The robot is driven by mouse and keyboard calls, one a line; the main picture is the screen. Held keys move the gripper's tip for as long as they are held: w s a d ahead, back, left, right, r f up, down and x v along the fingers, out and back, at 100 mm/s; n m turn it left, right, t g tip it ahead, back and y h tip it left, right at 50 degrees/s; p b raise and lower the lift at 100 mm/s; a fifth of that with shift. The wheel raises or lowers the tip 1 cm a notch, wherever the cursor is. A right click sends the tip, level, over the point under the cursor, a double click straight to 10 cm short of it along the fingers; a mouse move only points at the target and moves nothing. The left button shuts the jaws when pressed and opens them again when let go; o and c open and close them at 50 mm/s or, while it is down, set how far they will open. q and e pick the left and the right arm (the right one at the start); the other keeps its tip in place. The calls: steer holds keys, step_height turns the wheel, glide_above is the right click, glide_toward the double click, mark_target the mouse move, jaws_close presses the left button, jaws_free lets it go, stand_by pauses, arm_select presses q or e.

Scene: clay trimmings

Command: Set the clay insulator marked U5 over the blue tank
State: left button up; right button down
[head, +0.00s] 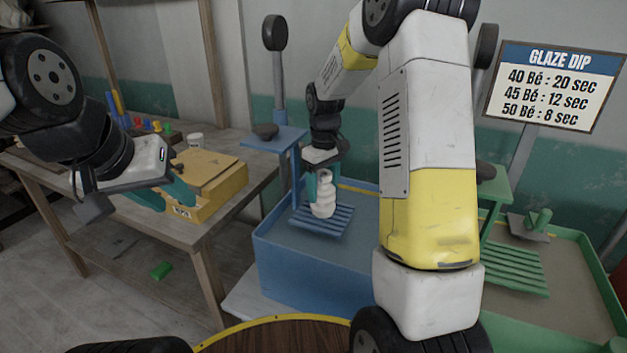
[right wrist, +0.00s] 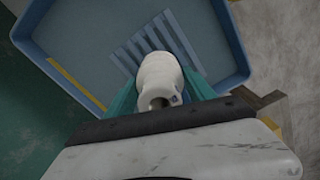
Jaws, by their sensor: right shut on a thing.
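The blue tank (head: 315,274) stands in the middle of the head view, with a blue slatted rack (head: 335,222) inside it. A white ribbed clay insulator (head: 323,196) is upright over the rack. My right gripper (head: 319,187) is shut on this insulator. I cannot tell whether its base touches the slats. In the right wrist view the insulator (right wrist: 158,78) sits between the teal fingers, above the blue slats, with a small dark mark on its side too small to read. My left gripper (head: 170,195) is at the left, beside a yellow box; its jaw gap is unclear.
The yellow box (head: 212,178) lies on a wooden bench (head: 150,215) at left, with small coloured items behind it. A green tank (head: 570,260) with a slatted rack (head: 508,266) stands at right. A green piece (head: 161,270) lies at lower left.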

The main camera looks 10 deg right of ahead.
steer(key=shift+f, duration=0.15)
steer(key=shift+c, duration=1.6)
jaws_free()
steer(key=shift+f, duration=0.1)
step_height(320, 180, up, 12)
steer(key=shift+r, duration=0.1)
steer(key=s+r+m+t+y, duration=0.1)
steer(key=s+r+m+t, duration=0.2)
steer(key=s, duration=0.9)
steer(key=s+a+r+m+t+y, duration=0.1)
steer(key=s+r+m+t, duration=0.2)
steer(key=s, duration=1)
steer(key=shift+a+r, duration=0.1)
